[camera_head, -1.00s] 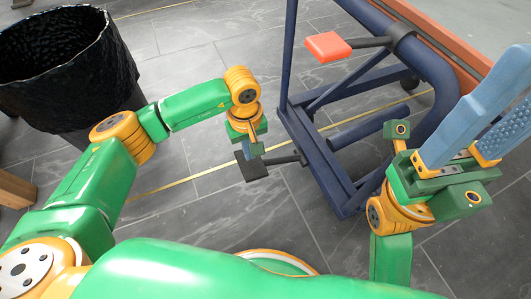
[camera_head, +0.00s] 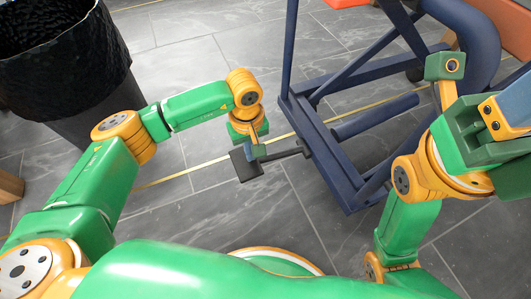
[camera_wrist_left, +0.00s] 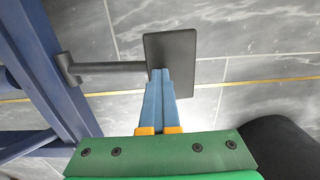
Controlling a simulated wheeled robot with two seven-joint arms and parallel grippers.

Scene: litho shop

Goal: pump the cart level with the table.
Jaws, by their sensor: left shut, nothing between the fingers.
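The cart is a dark blue tubular frame (camera_head: 350,175) on the right of the head view; its upper part is cut off. A black foot pedal (camera_head: 245,165) sticks out from its near left side on a dark arm. In the left wrist view the pedal pad (camera_wrist_left: 184,52) lies at the fingertips. My left gripper (camera_head: 250,154) is shut and empty, fingers pointing down at the pad; whether they touch it is unclear. My right gripper (camera_head: 508,108) is at the right edge, its fingers mostly out of frame. The table cannot be made out.
A black bin (camera_head: 75,70) stands at the upper left. A red pad (camera_head: 345,3) shows at the top edge, and an orange-red panel (camera_head: 478,22) at the upper right. The grey tiled floor (camera_head: 215,205) with a yellow line is clear around the pedal.

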